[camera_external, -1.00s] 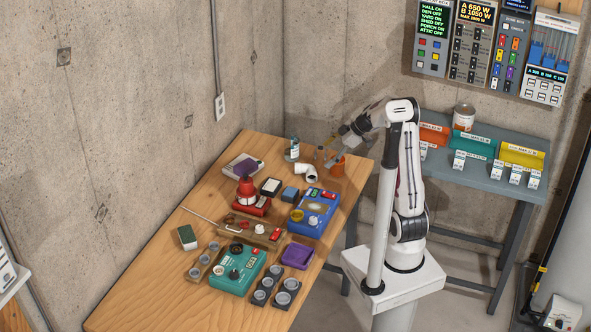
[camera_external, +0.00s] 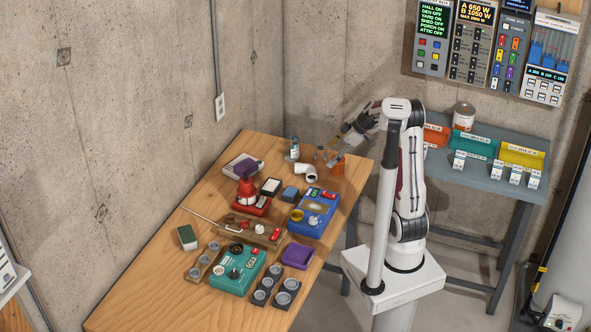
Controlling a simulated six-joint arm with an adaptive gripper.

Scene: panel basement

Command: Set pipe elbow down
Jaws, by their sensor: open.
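The white pipe elbow (camera_external: 307,173) rests on the wooden workbench (camera_external: 140,290) near its far end, left of an orange cup. My gripper (camera_external: 341,146) is open and hangs above the far right corner of the bench, up and to the right of the elbow and apart from it. The fingers are small in this view and nothing shows clearly between them.
An orange cup (camera_external: 337,168) stands below my gripper, and a bottle (camera_external: 294,149) stands behind the elbow. A blue box (camera_external: 314,215), a red device (camera_external: 247,190) and a teal device (camera_external: 237,269) crowd the bench. The left front of the bench is clear.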

